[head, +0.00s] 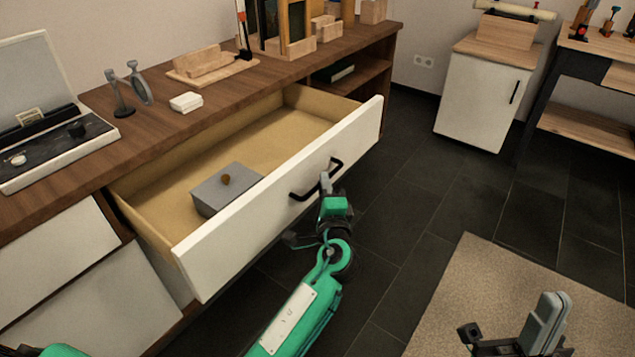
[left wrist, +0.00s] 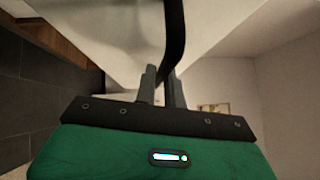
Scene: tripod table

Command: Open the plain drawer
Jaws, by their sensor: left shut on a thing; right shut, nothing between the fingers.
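The plain drawer (head: 290,205) has a white front and a light wooden inside, and it stands well out from the wooden cabinet. Its black bar handle (head: 301,195) is on the front; the handle also shows in the left wrist view (left wrist: 174,35). My left gripper (head: 325,183) is shut on the handle, its fingers around the bar in the left wrist view (left wrist: 162,85). A grey box with a brown knob (head: 225,188) sits inside the drawer. My right gripper (head: 548,322) is shut and empty at the lower right, above the rug.
The cabinet top (head: 205,115) holds a white block (head: 186,102), a wooden stand (head: 212,68) and other items. Further white fronts (head: 62,250) are left of the drawer. A small white cabinet (head: 482,100) stands at the back right. Dark floor (head: 400,200) and a beige rug (head: 465,290) are clear.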

